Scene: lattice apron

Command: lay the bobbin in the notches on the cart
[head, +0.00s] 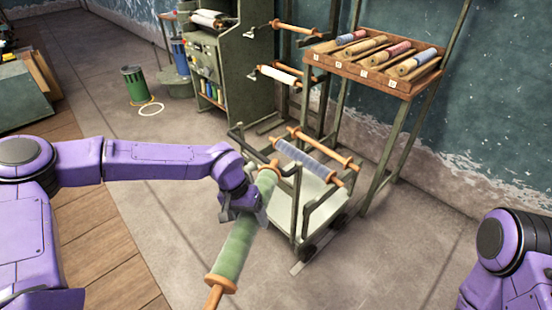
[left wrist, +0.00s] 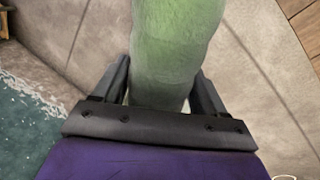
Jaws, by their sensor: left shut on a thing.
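My left gripper (head: 243,208) is shut on a bobbin wound with green thread (head: 239,243), with orange wooden ends. The bobbin is held aslant in front of the cart, one end toward the cart and the other toward me. In the left wrist view the green bobbin (left wrist: 175,45) passes between the two dark fingers (left wrist: 165,95). The cart (head: 310,193) is a green frame on wheels with a pale tray. A blue-grey bobbin (head: 308,160) and a bare wooden bobbin (head: 325,148) lie across its upper rails. The notches are too small to make out.
A wooden rack (head: 372,72) with several coloured bobbins stands behind the cart. A green machine (head: 232,70) with spindles stands at the back. A green bin (head: 136,85) and a pale ring (head: 151,109) are on the floor. The floor right of the cart is clear.

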